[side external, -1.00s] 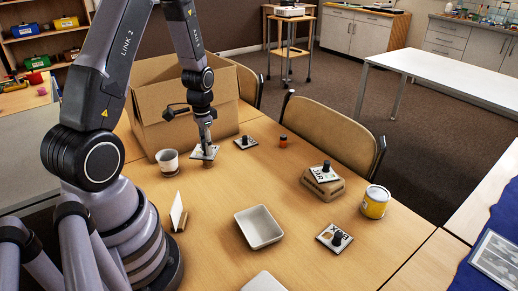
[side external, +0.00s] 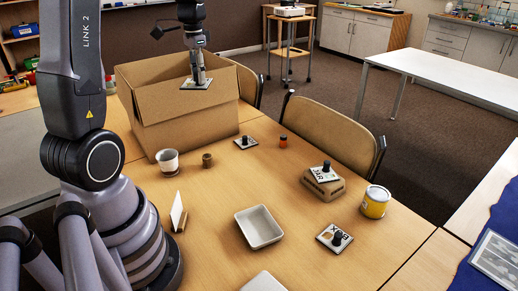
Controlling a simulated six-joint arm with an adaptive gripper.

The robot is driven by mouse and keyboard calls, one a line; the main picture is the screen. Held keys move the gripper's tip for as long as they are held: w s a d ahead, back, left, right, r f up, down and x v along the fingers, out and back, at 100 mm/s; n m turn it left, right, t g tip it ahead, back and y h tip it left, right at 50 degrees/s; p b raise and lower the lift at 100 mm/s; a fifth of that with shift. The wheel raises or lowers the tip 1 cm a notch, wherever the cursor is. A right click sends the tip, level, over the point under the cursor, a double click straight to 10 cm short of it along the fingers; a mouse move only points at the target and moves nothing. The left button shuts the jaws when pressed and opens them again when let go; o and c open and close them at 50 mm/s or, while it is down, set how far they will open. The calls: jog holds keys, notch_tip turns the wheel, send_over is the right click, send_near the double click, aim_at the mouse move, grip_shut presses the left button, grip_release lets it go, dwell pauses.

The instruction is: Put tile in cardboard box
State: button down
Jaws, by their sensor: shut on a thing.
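My gripper (side external: 198,76) is shut on a flat pale tile (side external: 188,86), holding it roughly level and up off the table. The open cardboard box (side external: 190,126) stands at the back left of the table. The held tile shows against the box's opening, near its rim; its exact height over the box is hard to tell. Other tiles with black knobs are in view: one (side external: 248,143) lies on the table right of the box, one (side external: 322,174) rests on a small brown block, and one (side external: 330,240) lies at the front right.
A white cup (side external: 168,161) and a small brown cylinder (side external: 207,160) stand in front of the box. A white tray (side external: 243,238), upright card (side external: 176,211), yellow can (side external: 375,203), small brown block (side external: 322,188) and orange-red jar (side external: 283,141) are also on the table. The middle is clear.

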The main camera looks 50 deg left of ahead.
jog(key=a+f+n, duration=0.1)
jog(key=a+n, duration=0.7)
jog(key=a, duration=2.2)
notch_tip(320, 180, down, 30)
jog(key=shift+d, duration=0.15)
jog(key=shift+f, duration=0.15)
jog(key=c, duration=1)
grip_release()
